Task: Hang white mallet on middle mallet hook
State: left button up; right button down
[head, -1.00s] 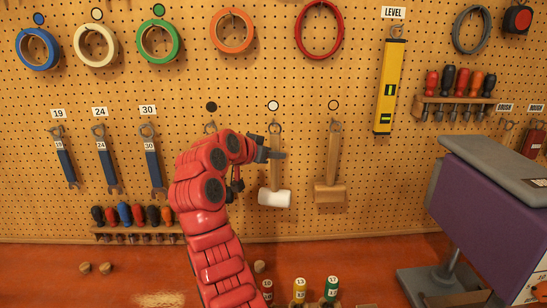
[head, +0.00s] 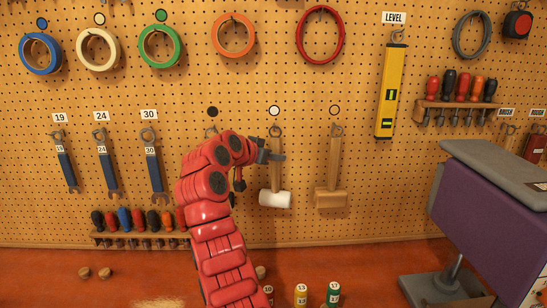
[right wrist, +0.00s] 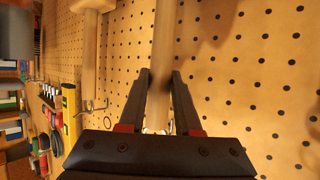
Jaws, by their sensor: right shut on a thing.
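The white mallet (head: 275,199) hangs upright, head down, in front of the pegboard below the white dot. The top of its handle is at the middle mallet hook (head: 274,130); I cannot tell whether it is seated on the hook. My right gripper (head: 270,156) is shut on the handle, below the hook. In the right wrist view the fingers (right wrist: 161,78) are on either side of the pale handle (right wrist: 163,45). The left gripper is not in view.
A wooden mallet (head: 331,198) hangs close to the right. The left hook below the black dot (head: 212,111) is partly behind my arm. Wrenches (head: 106,172) hang at the left, a yellow level (head: 387,90) at the right. A purple and grey machine (head: 490,210) stands at the lower right.

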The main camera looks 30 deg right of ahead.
jog(key=c, duration=0.5)
grip_release()
jog(key=b+v, duration=0.4)
jog(key=v, duration=1.3)
jog(key=shift+s+a+r, duration=0.15)
jog(key=shift+r, duration=0.1)
